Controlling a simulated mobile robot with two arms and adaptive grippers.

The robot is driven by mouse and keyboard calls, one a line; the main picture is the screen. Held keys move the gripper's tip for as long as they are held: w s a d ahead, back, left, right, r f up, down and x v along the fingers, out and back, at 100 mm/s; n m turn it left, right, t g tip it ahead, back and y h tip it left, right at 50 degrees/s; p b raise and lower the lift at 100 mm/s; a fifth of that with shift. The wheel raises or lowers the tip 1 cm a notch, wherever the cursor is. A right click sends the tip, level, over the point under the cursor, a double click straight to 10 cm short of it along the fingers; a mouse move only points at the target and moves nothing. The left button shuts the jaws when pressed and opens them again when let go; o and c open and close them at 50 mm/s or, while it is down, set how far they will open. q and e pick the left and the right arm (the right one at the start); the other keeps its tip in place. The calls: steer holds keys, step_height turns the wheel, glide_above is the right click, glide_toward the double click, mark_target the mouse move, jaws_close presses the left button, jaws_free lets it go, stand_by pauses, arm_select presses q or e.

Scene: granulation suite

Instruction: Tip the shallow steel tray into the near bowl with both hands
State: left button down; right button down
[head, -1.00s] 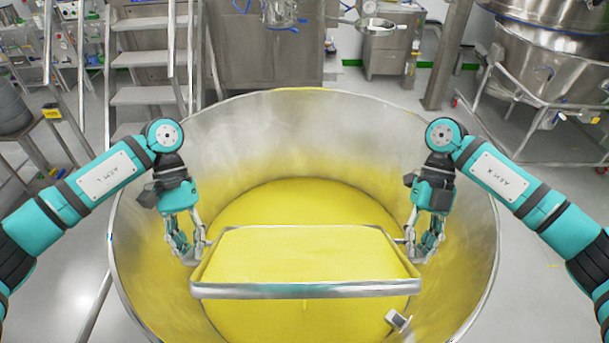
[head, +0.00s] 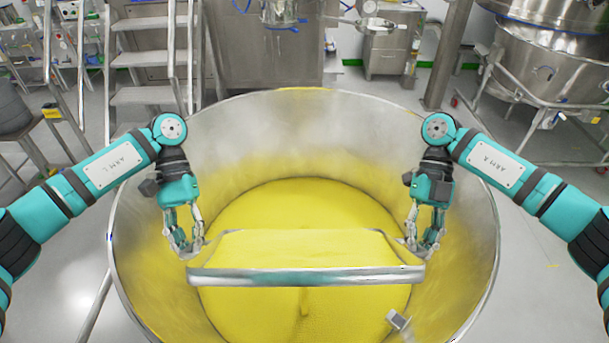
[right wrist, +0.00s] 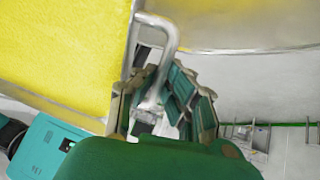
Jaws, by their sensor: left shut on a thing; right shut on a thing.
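The shallow steel tray (head: 310,278), heaped with yellow powder (head: 300,247), is held over the large steel bowl (head: 300,105). Its near rim appears tilted down toward me. My left gripper (head: 188,250) is shut on the tray's left side. My right gripper (head: 420,246) is shut on its right side; in the right wrist view, its fingers close around the bent steel handle (right wrist: 168,38), beside the powder-covered tray. Yellow powder (head: 300,198) covers the bowl's floor. A narrow ridge or stream of powder shows just below the tray's near rim; I cannot tell which.
A small grey block (head: 398,320) shows inside the bowl at the near right. Steel steps (head: 140,60) stand behind on the left, and a wheeled steel vessel (head: 550,70) at the back right.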

mark_target(184, 250)
arm_select(q)
steer(key=shift+a, duration=0.1)
arm_select(e)
steer(key=shift+d, duration=0.1)
arm_select(q)
steer(key=shift+r+g, duration=0.6)
steer(key=shift+g, duration=0.1)
arm_select(e)
steer(key=shift+r+g, duration=0.6)
steer(key=shift+g, duration=0.1)
arm_select(q)
steer(key=shift+r, duration=0.1)
arm_select(e)
steer(key=shift+r, duration=0.1)
arm_select(q)
steer(key=shift+r+g, duration=0.5)
steer(key=shift+g, duration=0.3)
arm_select(e)
steer(key=shift+r+g, duration=0.5)
steer(key=shift+g, duration=0.2)
arm_select(q)
steer(key=shift+r, duration=0.1)
arm_select(e)
steer(key=shift+r, duration=0.15)
